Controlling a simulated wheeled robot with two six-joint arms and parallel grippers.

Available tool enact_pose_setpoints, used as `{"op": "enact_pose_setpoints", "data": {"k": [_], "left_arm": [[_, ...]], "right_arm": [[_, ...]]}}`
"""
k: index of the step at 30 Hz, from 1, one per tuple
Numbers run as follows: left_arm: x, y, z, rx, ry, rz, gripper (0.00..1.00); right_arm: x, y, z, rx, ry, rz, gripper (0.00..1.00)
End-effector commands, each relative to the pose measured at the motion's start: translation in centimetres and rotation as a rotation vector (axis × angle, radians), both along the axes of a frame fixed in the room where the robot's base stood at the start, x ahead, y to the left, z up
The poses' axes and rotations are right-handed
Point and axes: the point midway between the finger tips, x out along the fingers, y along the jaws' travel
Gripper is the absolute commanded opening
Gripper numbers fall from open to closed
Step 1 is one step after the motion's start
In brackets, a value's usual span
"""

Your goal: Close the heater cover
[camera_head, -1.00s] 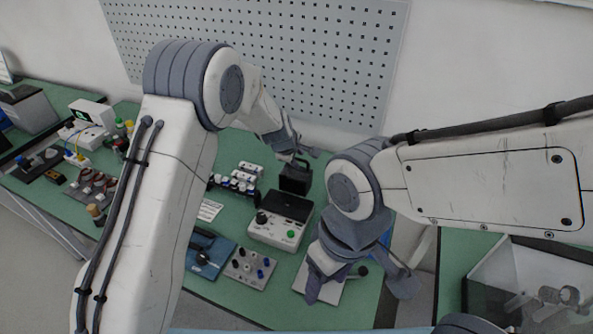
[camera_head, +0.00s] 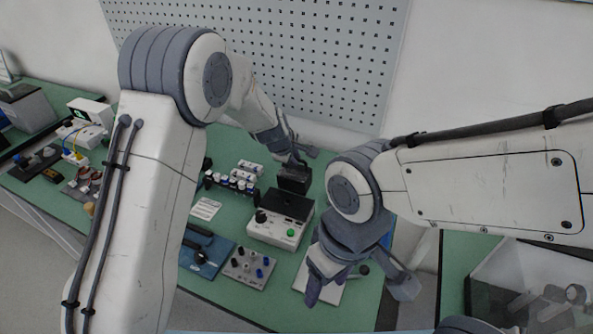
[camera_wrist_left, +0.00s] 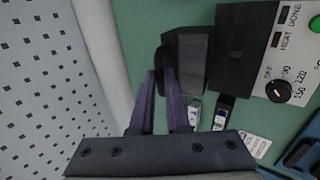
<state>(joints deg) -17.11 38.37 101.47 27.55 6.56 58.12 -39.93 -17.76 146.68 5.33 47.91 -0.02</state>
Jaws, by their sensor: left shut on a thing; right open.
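The heater (camera_head: 280,229) is a white box on the green bench, with a black top, a black knob and a green button. Its black cover (camera_head: 295,181) stands raised behind the black top, so it is open. In the left wrist view the cover (camera_wrist_left: 192,58) is a dark box beside the heater's panel (camera_wrist_left: 290,60). My left gripper (camera_head: 299,161) is at the cover's far side; in the left wrist view its fingers (camera_wrist_left: 162,80) are shut on a dark handle-like part of the cover. My right gripper (camera_head: 358,285) is open and empty over a white plate.
A white plate (camera_head: 330,291) with a black knob lies under my right gripper. A grey panel with knobs (camera_head: 249,267) and a blue case (camera_head: 207,252) are in front of the heater. A rack of vials (camera_head: 230,184) stands to its left. A pegboard (camera_head: 290,60) is behind.

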Motion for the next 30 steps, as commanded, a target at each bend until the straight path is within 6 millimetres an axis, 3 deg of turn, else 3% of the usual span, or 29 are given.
{"op": "enact_pose_setpoints", "data": {"k": [11,15,20,30], "left_arm": [[-0.6,0.3,0.0,-0.002,0.003,0.002,0.00],[-2.1,0.9,-0.1,-0.001,0.002,0.001,0.00],[-3.3,1.4,0.3,-0.001,0.004,0.001,0.00],[-3.7,1.5,0.2,0.000,0.005,0.001,0.00]], "right_arm": [[0.0,0.0,-0.5,0.000,0.000,0.000,0.62],[0.0,0.0,-2.1,0.000,0.000,0.000,0.62],[0.0,0.0,-2.6,0.000,0.000,0.000,0.62],[0.0,0.0,-2.9,0.000,0.000,0.000,0.62]]}}
